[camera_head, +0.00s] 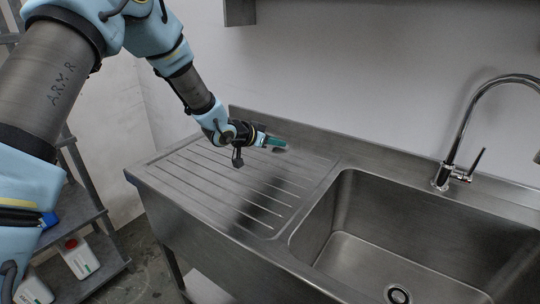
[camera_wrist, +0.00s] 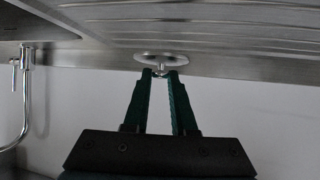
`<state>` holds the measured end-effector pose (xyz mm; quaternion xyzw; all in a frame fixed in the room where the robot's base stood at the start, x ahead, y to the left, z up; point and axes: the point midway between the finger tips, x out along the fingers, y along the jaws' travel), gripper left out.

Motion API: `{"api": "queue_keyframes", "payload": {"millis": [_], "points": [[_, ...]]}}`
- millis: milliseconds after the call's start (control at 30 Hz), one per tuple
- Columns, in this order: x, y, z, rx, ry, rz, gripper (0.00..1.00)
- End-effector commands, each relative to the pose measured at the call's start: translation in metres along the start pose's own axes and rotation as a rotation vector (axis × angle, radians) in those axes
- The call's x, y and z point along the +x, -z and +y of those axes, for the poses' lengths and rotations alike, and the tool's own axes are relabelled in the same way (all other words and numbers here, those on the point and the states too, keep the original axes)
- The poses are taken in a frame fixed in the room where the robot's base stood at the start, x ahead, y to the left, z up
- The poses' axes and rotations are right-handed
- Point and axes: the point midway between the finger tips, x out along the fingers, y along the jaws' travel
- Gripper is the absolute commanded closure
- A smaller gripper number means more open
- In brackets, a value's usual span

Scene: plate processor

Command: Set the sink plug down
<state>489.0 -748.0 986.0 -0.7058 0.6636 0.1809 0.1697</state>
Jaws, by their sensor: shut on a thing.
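The sink plug (camera_wrist: 162,58) is a small metal disc with a short knob. In the wrist view my gripper (camera_wrist: 160,76) is shut on the knob with its green fingers. In the head view my gripper (camera_head: 273,141) is over the back of the ribbed drainboard (camera_head: 215,174), near the rear upstand. The plug (camera_head: 280,149) shows there as a small grey disc at the fingertips, close to the drainboard surface. I cannot tell whether it touches the surface.
The sink basin (camera_head: 370,225) lies right of the drainboard, with a drain (camera_head: 398,294) in its floor. A tall curved faucet (camera_head: 452,150) stands behind it. A shelf with white bottles (camera_head: 78,257) stands at lower left. Most of the drainboard is clear.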

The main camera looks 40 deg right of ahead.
Motion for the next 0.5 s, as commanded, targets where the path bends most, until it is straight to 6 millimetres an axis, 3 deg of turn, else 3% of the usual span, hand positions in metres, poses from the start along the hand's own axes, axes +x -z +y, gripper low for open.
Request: {"api": "queue_keyframes", "payload": {"millis": [500], "points": [[0.026, -0.047, -0.001, 0.000, 0.002, 0.001, 1.00]]}}
